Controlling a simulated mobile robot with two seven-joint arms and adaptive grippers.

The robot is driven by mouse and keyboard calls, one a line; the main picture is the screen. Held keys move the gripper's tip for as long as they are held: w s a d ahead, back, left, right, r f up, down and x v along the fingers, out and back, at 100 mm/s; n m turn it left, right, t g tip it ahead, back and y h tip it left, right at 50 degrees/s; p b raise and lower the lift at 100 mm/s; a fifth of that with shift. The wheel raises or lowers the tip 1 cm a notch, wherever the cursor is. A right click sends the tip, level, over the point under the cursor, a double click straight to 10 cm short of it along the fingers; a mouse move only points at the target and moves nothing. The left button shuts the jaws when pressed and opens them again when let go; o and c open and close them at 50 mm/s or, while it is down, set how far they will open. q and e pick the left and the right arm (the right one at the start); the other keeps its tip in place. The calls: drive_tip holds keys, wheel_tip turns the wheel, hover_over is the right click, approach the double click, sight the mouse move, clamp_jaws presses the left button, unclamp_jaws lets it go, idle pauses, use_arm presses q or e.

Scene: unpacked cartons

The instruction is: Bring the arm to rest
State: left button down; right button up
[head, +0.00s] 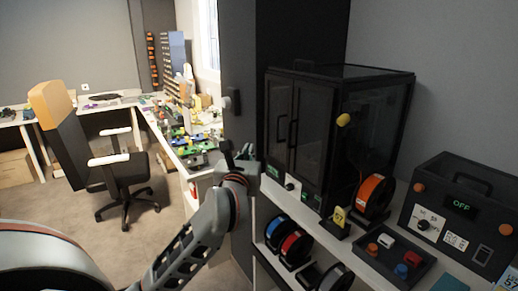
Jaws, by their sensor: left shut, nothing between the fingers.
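My left arm (205,225) reaches up from the lower edge of the head view. Its dark gripper (238,156) is at the upper end, small and partly hidden by the wrist. The gripper is shut with nothing in it. It shows in front of the dark upright panel, just left of the black glass-doored cabinet (306,123). I cannot tell whether it touches either. My right gripper is not in view.
A shelf on the right bears the cabinet, an orange spool (373,195), a tray (394,262) of small blocks and a dark box (462,212) reading OFF. A chair (122,172) and a cluttered bench (180,150) stand behind left. Floor there is open.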

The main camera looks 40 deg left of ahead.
use_arm(q)
drive_tip(key=shift+s, duration=0.25)
drive_tip(key=shift+a, duration=0.15)
drive_tip(key=s+d+f+m+t+h, duration=0.2)
drive_tip(key=s+d+f+m+h, duration=0.3)
drive_tip(key=m, duration=0.6)
drive_tip(key=d+f+m+t+h, duration=0.1)
drive_tip(key=d+f+m+h, duration=0.2)
drive_tip(key=d+f+m, duration=0.7)
drive_tip(key=s+d+f+m+t+h, duration=0.2)
drive_tip(key=s+d+f+m+h, duration=0.15)
drive_tip(key=m, duration=0.95)
drive_tip(key=s+d+f+m+g, duration=0.1)
drive_tip(key=s+f+m+g, duration=0.2)
drive_tip(key=f, duration=0.7)
drive_tip(key=s+d+f+m+g, duration=0.1)
drive_tip(key=s+f+m+g, duration=0.2)
drive_tip(key=f, duration=0.7)
drive_tip(key=s+d+f+m+g, duration=0.2)
drive_tip(key=s+f+m+g, duration=0.2)
drive_tip(key=s+f+m, duration=0.2)
wheel_tip(320, 180, down, 4)
drive_tip(key=s, duration=0.2)
drive_tip(key=shift+s, duration=0.3)
